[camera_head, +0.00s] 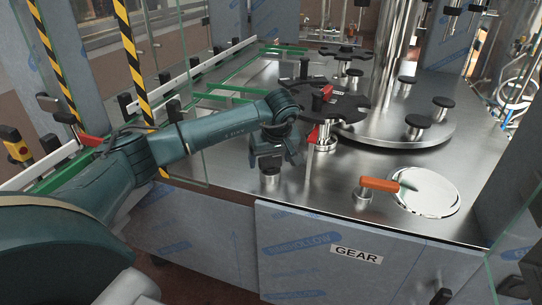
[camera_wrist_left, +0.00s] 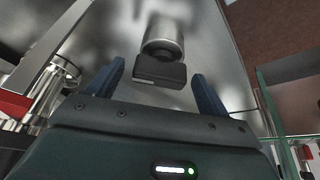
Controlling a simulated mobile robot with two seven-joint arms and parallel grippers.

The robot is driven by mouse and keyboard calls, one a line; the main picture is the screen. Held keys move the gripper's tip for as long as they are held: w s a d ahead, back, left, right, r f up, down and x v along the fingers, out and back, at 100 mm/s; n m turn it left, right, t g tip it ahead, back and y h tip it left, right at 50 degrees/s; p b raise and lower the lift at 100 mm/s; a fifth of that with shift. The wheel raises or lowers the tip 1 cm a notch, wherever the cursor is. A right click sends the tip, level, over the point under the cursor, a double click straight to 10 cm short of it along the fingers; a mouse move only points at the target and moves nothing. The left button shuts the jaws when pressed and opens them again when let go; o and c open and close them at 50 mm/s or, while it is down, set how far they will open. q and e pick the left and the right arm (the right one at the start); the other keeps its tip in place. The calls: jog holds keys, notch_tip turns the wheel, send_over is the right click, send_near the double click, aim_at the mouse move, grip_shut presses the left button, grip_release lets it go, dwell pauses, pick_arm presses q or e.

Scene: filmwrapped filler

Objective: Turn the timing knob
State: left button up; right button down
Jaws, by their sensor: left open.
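The timing knob is probably the black block-shaped knob (camera_wrist_left: 160,76) on a short round silver post (camera_wrist_left: 163,36) in the left wrist view. In the head view its silver post (camera_head: 270,178) stands on the steel machine deck, partly hidden under my gripper. My left gripper (camera_head: 274,160) points down just above it. In the left wrist view its two dark fingers (camera_wrist_left: 158,88) are open, one on each side of the knob, with gaps on both sides. I cannot tell how far the fingertips reach down along it. My right gripper is not in view.
An orange handle (camera_head: 380,184) on a post and a round shiny plate (camera_head: 427,192) are to the right. A black star wheel (camera_head: 338,104) and red parts stand behind the gripper. Glass panels and striped posts flank the deck (camera_head: 330,205); its front strip is mostly clear.

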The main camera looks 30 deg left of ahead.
pick_arm(q)
jog(key=shift+c, duration=0.6)
jog(key=c, duration=0.9)
jog(key=shift+o, duration=0.2)
jog(key=shift+n, duration=0.3)
jog(key=n+g, duration=0.1)
jog(key=n, duration=0.1)
jog(key=n+y, duration=0.1)
jog(key=n, duration=0.1)
jog(key=shift+w+d+g, duration=0.1)
jog(key=shift+w+g, duration=0.1)
jog(key=shift+g, duration=0.2)
jog(key=n+g, duration=0.1)
jog(key=n, duration=0.2)
jog(key=n+g, duration=0.1)
jog(key=n, duration=0.1)
jog(key=shift+w+n+b, duration=0.15)
jog(key=shift+n+b, duration=0.15)
jog(key=shift+n, duration=0.1)
jog(key=o, duration=1)
